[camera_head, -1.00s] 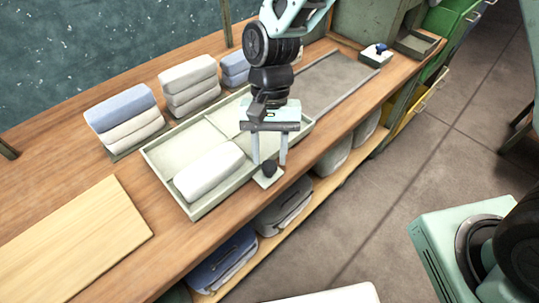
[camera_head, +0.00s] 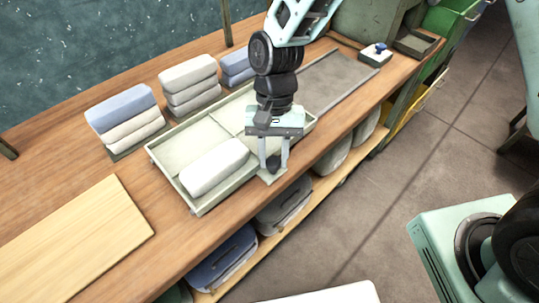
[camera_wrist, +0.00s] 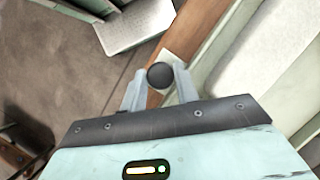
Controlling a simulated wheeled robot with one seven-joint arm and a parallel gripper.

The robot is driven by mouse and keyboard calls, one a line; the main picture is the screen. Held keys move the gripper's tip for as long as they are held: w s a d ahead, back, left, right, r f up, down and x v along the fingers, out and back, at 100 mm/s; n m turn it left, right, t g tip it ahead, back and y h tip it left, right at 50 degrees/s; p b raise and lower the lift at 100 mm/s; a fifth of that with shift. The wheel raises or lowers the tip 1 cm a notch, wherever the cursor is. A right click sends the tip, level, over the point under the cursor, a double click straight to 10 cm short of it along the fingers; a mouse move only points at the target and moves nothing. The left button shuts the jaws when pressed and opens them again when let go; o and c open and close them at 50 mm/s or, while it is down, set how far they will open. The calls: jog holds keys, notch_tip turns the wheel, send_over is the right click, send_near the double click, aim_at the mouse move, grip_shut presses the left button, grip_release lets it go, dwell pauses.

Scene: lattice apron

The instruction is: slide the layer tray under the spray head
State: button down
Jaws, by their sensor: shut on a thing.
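The layer tray (camera_head: 172,183) is a shallow, pale green, divided tray on the wooden bench. A white padded roll (camera_head: 214,167) lies in its near-left compartment; the other visible compartments look empty. A dark round knob (camera_wrist: 160,75) sits on a tab at the tray's near side. My gripper (camera_head: 273,164) points down with its fingers shut on this knob, outside the tray wall. My arm hides part of the tray's right end. I cannot make out a spray head for certain; a grey-green housing (camera_head: 367,18) stands at the back right.
A grey, railed track (camera_head: 340,80) runs right from the tray toward the housing and looks clear. Folded stacks (camera_head: 120,118) stand behind the tray. A small block with a blue knob (camera_head: 376,54) sits beyond the track. A bare board (camera_head: 80,240) lies left.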

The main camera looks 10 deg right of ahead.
jog(key=w+d+p, duration=0.1)
jog(key=w+d, duration=0.4)
jog(key=d, duration=0.2)
jog(key=w+d+p, duration=0.1)
jog(key=w+d, duration=0.4)
jog(key=d, duration=0.3)
jog(key=w+d+p, duration=0.1)
jog(key=w+d, duration=0.4)
jog(key=d, duration=0.3)
jog(key=shift+w, duration=0.3)
jog(key=c, duration=1.4)
grip_release()
jog(key=shift+o, duration=0.2)
jog(key=shift+a, duration=0.1)
